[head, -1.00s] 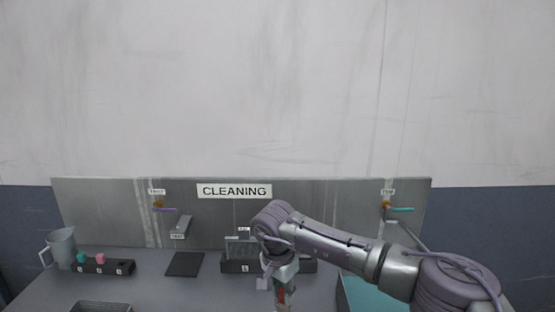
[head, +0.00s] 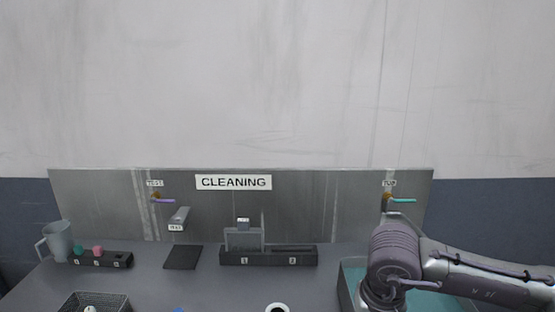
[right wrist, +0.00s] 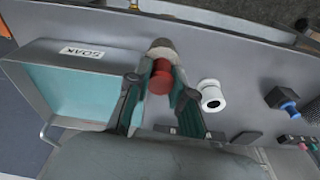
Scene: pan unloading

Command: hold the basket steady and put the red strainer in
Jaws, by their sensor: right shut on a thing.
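The red strainer (right wrist: 161,80) shows in the right wrist view as a red cylinder between the fingers of my right gripper (right wrist: 156,88), which is shut on it. A tan, rounded part sits just beyond the red; I cannot tell if it belongs to the strainer. In the head view my right arm is over the tub at the right, and its gripper is below the frame. The wire basket (head: 112,298) is at the lower left of the head view, cut off by the bottom edge, with a small white item in it. My left gripper is not seen.
The teal tub (right wrist: 80,90) labelled SOAK is beside my right gripper. A white round piece (right wrist: 211,96) and a dark piece with a blue part (right wrist: 283,101) stand on the counter. A black rack (head: 268,257) and a pitcher (head: 60,242) are farther back.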

